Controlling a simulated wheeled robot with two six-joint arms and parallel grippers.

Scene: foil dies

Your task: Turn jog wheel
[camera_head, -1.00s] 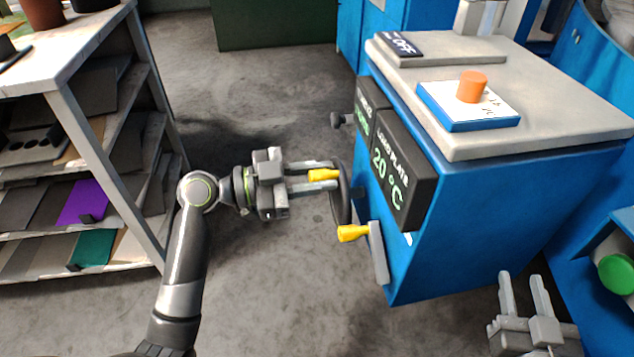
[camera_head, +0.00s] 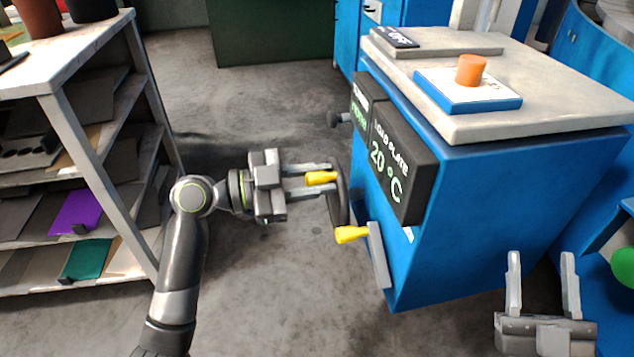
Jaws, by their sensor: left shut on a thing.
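The jog wheel (camera_head: 337,204) is a dark disc seen nearly edge-on, on the left face of the blue machine (camera_head: 500,200). A yellow handle (camera_head: 321,178) sticks out from it to the left. My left gripper (camera_head: 331,176) reaches in from the left and is shut on this yellow handle, its fingers lying along it. The wheel's far side is hidden. My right gripper (camera_head: 542,258) is at the lower right, in front of the machine, with its fingers apart and nothing between them.
A display (camera_head: 400,165) reads 20 °C. A shelf (camera_head: 100,170) stands left of my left arm. Bare floor lies between.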

